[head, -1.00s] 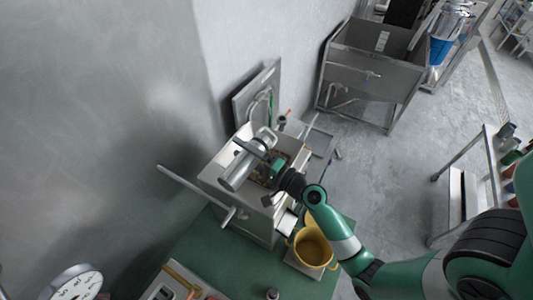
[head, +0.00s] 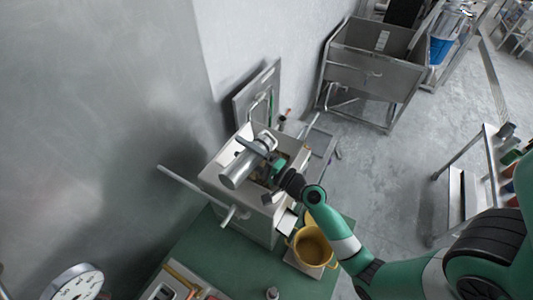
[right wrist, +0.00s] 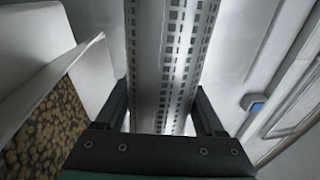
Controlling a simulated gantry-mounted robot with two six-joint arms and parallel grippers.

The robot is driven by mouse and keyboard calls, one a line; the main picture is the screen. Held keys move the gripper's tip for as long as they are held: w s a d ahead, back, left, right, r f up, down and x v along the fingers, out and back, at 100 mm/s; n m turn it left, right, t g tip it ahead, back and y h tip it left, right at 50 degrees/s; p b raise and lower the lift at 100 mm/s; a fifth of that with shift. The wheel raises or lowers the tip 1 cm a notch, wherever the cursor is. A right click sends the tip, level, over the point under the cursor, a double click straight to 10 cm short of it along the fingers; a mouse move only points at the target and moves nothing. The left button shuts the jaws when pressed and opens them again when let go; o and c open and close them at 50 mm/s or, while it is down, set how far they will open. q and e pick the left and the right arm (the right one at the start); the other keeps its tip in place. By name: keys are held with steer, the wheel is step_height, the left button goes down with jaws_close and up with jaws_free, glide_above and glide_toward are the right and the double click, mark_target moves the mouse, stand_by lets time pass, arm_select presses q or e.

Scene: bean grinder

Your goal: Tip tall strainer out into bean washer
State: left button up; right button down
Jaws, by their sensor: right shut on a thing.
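The tall strainer (head: 239,170) is a shiny metal cylinder. It lies tilted nearly on its side above the open top of the bean washer (head: 226,187), a pale metal box. My right gripper (head: 268,160) is shut on the strainer. In the right wrist view the strainer (right wrist: 172,60) shows its slotted wall between my two fingers. A brown, speckled, bean-like mass (right wrist: 45,132) shows at the left of that view, beside pale box walls. I cannot tell whether anything is left inside the strainer. My left gripper is not in view.
A yellow pot (head: 313,249) stands on the green table (head: 240,268), close to my right arm. A bar handle (head: 190,183) sticks out left of the washer. A dial scale (head: 76,284) is at the lower left. A steel sink (head: 368,80) stands behind.

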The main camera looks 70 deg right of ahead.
steer(key=shift+d+f+m, duration=0.1)
steer(key=shift+m, duration=0.2)
steer(key=shift+s+d+r+m+h+p, duration=0.1)
steer(key=shift+d+r+m+p, duration=0.2)
steer(key=shift+m+p, duration=0.35)
steer(key=shift+w+d+r+m+h+p, duration=0.15)
steer(key=shift+r+m+p, duration=0.1)
steer(key=shift+m+p, duration=0.35)
steer(key=shift+s+d+r+m+h+p, duration=0.15)
steer(key=shift+d+r+m+p, duration=0.15)
steer(key=shift+m+p, duration=0.3)
stand_by(0.4)
steer(key=shift+f, duration=0.15)
stand_by(0.7)
